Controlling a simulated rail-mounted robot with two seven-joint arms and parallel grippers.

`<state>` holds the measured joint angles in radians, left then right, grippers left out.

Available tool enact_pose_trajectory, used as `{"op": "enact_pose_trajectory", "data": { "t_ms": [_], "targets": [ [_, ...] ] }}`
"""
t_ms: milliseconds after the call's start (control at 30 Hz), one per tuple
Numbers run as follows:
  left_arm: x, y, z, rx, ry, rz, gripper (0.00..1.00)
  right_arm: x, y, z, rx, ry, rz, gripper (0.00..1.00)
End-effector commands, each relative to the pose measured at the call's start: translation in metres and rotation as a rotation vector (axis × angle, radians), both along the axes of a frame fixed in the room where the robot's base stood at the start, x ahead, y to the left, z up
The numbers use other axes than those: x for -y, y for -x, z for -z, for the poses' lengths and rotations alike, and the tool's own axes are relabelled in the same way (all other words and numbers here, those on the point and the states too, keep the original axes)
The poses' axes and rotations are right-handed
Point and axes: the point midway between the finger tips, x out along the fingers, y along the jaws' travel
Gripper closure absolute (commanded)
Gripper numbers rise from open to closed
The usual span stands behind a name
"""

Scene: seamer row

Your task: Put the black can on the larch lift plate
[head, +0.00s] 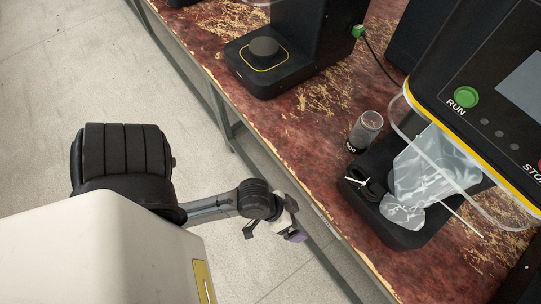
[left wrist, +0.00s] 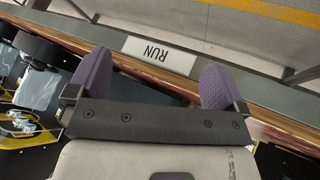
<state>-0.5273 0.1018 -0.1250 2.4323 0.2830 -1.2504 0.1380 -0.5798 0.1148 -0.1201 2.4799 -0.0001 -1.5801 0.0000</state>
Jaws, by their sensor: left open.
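A dark, short round piece (head: 264,47) sits on the yellow-outlined base of the far machine; I cannot tell whether it is a can or a lift plate. A greyish, see-through container (head: 369,124) with a dark lower band and white lettering stands on the bench beside the near machine. No name reading "larch" is legible. My left gripper (head: 276,231) is in front of the bench edge, apart from both. Its purple fingers (left wrist: 157,86) are spread with nothing between them in the left wrist view. My right gripper is not in view.
The near machine (head: 465,97) has a green RUN button and crumpled clear film (head: 430,165) over its black base (head: 400,234).

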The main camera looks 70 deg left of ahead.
Motion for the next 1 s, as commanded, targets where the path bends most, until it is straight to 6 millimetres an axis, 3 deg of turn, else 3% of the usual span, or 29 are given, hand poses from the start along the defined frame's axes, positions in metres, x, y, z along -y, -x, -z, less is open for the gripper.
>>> {"op": "enact_pose_trajectory", "data": {
  "t_ms": [200, 300, 800, 1000],
  "targets": [
    [-0.042, 0.043, 0.02, -0.191, -0.314, 0.063, 0.02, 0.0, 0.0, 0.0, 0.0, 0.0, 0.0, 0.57],
    [-0.052, 0.052, 0.021, -0.235, -0.376, 0.073, 0.02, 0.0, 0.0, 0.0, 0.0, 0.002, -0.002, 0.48],
    [-0.056, 0.056, 0.022, -0.256, -0.401, 0.076, 0.02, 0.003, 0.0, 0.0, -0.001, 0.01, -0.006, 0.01],
    [-0.056, 0.056, 0.022, -0.255, -0.401, 0.075, 0.02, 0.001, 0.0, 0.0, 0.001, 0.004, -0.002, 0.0]
  ]
}}
